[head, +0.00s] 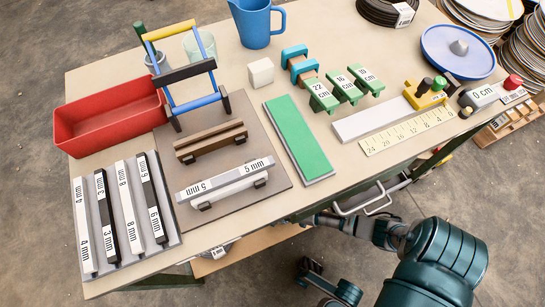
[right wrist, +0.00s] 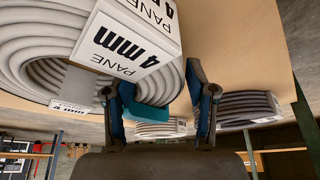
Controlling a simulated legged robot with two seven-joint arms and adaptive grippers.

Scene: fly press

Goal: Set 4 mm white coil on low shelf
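In the right wrist view a thick light-grey to off-white coil (right wrist: 40,50) fills the upper left. A white tag (right wrist: 128,42) reading "PANE 4 mm" stands in front of it. My right gripper (right wrist: 160,88) has its two fingers spread apart. The near end of the coil and a teal patch show behind the gap; I see no finger closed on the coil. In the head view my right arm reaches in from the lower right to the table's front edge, and its fingers are hidden there. The low shelf (head: 262,250) shows as a tan board below the table.
A pale tan board (right wrist: 235,40) lies behind. On the table are a red bin (head: 110,125), a labelled bar rack (head: 165,235), a black coil (head: 385,12) and a blue dish (head: 440,62).

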